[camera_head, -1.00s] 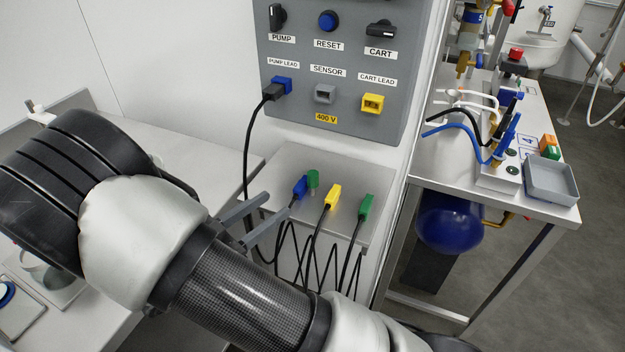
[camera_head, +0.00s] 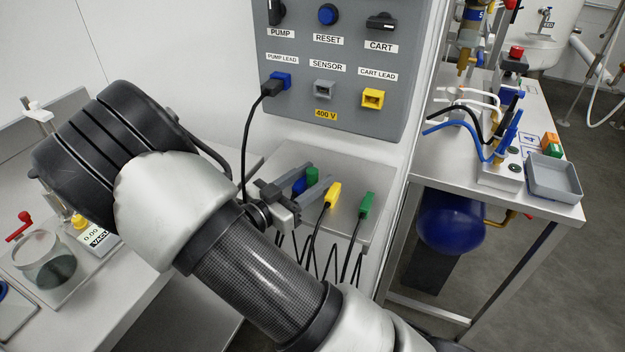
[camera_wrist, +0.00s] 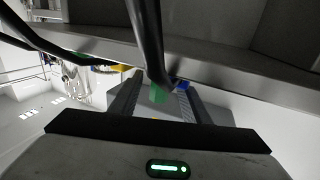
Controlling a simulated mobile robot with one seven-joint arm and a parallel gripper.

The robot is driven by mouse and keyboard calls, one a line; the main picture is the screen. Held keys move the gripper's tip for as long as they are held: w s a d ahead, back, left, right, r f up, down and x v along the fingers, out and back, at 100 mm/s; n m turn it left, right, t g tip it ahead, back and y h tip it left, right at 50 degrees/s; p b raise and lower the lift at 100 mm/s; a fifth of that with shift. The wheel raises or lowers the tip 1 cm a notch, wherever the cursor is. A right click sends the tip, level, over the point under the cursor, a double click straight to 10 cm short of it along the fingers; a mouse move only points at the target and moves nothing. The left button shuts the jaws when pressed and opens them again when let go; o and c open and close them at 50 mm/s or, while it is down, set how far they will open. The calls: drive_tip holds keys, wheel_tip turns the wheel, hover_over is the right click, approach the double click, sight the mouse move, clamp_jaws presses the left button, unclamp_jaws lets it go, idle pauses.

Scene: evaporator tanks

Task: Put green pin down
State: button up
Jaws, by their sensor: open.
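The green pin (camera_head: 312,174) stands on the small grey shelf (camera_head: 345,215) below the wall panel, just behind the blue plug (camera_head: 299,184). My gripper (camera_head: 318,178) is open, with its two fingers reaching over the shelf on either side of the pin and the blue plug. In the wrist view a green piece, likely the pin (camera_wrist: 158,94), shows between the fingers (camera_wrist: 157,97). A dark cable crosses in front of it there. I cannot tell whether a finger touches the pin.
A yellow plug (camera_head: 332,194) and a green plug (camera_head: 366,204) with hanging black cables sit to the right on the shelf. The panel (camera_head: 340,60) rises behind, with a black lead in its blue socket. A bench (camera_head: 560,205) stands at right.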

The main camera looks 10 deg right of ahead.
clamp_jaws()
